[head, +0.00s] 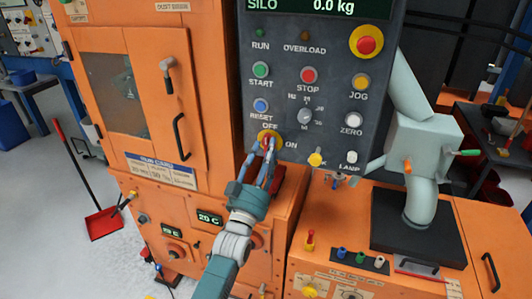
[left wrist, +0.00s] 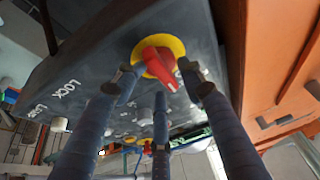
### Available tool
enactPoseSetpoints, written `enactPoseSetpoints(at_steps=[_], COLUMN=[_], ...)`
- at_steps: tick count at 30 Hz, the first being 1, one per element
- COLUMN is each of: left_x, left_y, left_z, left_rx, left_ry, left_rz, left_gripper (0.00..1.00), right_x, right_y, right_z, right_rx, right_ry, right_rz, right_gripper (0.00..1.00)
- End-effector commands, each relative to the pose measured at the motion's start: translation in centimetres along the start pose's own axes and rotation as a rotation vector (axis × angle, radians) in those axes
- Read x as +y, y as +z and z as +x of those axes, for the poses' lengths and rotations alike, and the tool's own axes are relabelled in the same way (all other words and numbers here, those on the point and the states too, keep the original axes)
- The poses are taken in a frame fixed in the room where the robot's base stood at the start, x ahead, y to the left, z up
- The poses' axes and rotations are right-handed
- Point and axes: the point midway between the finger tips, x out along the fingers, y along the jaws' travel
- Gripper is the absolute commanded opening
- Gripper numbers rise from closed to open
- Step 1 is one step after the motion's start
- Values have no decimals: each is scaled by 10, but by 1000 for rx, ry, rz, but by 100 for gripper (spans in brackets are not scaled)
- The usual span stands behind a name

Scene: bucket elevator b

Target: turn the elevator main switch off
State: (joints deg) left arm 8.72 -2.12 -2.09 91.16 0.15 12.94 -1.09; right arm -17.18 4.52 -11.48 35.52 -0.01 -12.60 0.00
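The main switch (head: 268,137) is a red knob on a yellow disc, low on the left of the dark control panel, with OFF printed above it and ON to its right. In the left wrist view the red knob (left wrist: 160,66) shows clearly on its yellow disc. My left gripper (head: 262,162) reaches up to the switch from below and partly hides the knob in the head view. In the left wrist view its fingers (left wrist: 160,85) are spread around the knob; I cannot tell whether any touches it. My right gripper is not in view.
The control panel (head: 285,110) carries several buttons and a selector above and right of the switch. Orange cabinets (head: 150,100) stand left and below. A pale green pipe unit (head: 422,150) stands on a black base at right. A red dustpan (head: 104,222) lies on the floor.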

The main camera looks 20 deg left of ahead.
Motion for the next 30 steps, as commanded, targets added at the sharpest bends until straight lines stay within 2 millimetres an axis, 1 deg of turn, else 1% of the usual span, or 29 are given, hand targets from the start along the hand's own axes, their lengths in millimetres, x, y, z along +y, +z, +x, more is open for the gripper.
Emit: enactPoseSetpoints(at_steps=[2, 5, 8, 15, 18, 21, 25, 30], left_x=[0, 0, 0, 0, 0, 0, 0, 0], left_y=[1, 2, 3, 3, 2, 2, 0, 0], left_z=[-1, -8, -23, -75, -94, -107, -117, -120], left_rx=[-1, -3, -5, -6, -5, -3, 0, 0], left_ry=[0, 0, 0, 1, 1, 1, 1, 1], left_rz=[0, 0, 1, 0, 0, 0, 0, 0], left_gripper=[40, 40, 40, 40, 40, 40, 40, 40], right_x=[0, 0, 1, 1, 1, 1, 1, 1], right_y=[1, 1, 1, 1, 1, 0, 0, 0], right_z=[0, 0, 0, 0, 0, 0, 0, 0], right_rx=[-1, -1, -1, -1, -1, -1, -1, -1], right_ry=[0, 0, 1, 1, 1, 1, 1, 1], right_rz=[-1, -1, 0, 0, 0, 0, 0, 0], right_gripper=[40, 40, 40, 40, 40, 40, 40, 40])
